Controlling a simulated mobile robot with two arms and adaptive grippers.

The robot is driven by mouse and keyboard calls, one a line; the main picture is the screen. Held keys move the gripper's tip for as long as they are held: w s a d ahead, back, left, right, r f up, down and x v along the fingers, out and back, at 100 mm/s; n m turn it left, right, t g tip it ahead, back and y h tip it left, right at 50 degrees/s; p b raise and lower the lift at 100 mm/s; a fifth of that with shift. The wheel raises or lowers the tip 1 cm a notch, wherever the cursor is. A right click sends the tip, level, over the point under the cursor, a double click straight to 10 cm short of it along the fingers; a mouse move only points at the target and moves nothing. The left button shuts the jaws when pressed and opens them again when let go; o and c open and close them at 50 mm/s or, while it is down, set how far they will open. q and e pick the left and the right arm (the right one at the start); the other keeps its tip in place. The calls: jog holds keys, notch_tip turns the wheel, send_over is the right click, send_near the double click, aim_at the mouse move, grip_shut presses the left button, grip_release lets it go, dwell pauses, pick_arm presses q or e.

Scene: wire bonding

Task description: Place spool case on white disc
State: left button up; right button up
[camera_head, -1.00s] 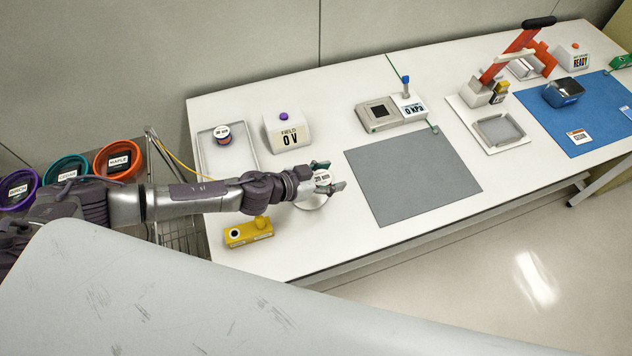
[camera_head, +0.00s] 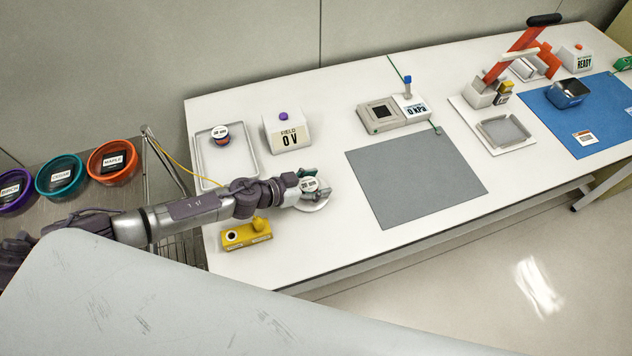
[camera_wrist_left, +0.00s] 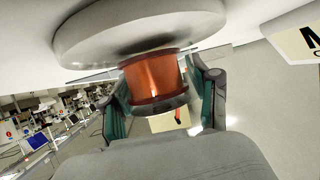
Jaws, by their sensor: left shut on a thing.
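The spool case (camera_head: 310,185) has a white label on top. In the left wrist view it is an orange-copper spool (camera_wrist_left: 153,78) with reddish rims, between two teal-padded fingers. My left gripper (camera_head: 314,183) is shut on it. The white disc (camera_head: 313,206) lies on the table under the gripper, partly hidden by the gripper and spool. In the left wrist view the disc (camera_wrist_left: 140,30) fills the top, right by one end of the spool. I cannot tell whether they touch. My right gripper is not in view.
A second labelled spool (camera_head: 221,134) sits in a grey tray (camera_head: 239,172). The field box (camera_head: 288,132) stands behind the gripper, and a yellow block (camera_head: 246,233) stands in front of my arm. A grey mat (camera_head: 415,177) lies to the right.

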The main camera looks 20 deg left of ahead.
pick_arm(q)
jog(key=o, duration=1.2)
jog(key=shift+r, duration=0.2)
jog(key=v, duration=0.7)
jog(key=b+v, duration=0.1)
jog(key=v, duration=0.2)
jog(key=shift+s+a+f, duration=0.1)
jog(key=shift+s+a, duration=0.15)
jog(key=shift+a, duration=0.05)
jog(key=shift+s+a+r, duration=0.3)
jog(key=shift+s+r, duration=0.1)
jog(key=shift+r, duration=0.05)
jog(key=shift+f, duration=0.1)
